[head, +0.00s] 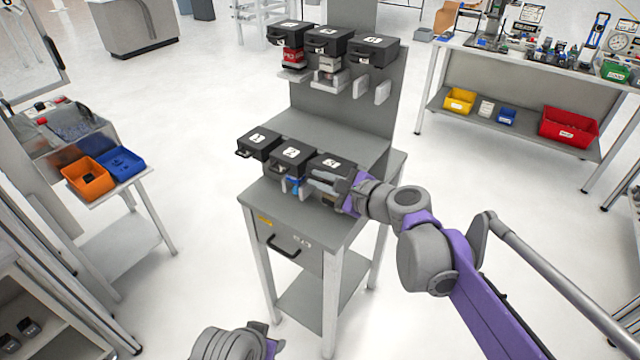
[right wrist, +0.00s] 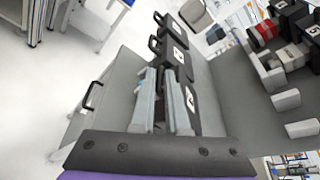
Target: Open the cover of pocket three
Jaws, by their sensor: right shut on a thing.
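A grey stand carries two rows of black pocket covers with white number labels. The nearest-right cover of the lower row (head: 334,164) looks like pocket three's, though its label is too small to read surely. It appears lowered. My right gripper (head: 322,184) is at its front edge, shut on its handle, which the fingers hide. In the right wrist view the long grey fingers (right wrist: 165,75) lie beside this cover (right wrist: 193,100). My left gripper (head: 268,345) shows only partly at the bottom edge; its fingers cannot be made out.
The neighbouring lower covers (head: 291,156) and (head: 257,143) also appear lowered. The upper covers (head: 328,41) sit above red and white items. A drawer (head: 287,245) with a black handle is below. Orange (head: 87,178) and blue bins stand left; a workbench stands back right.

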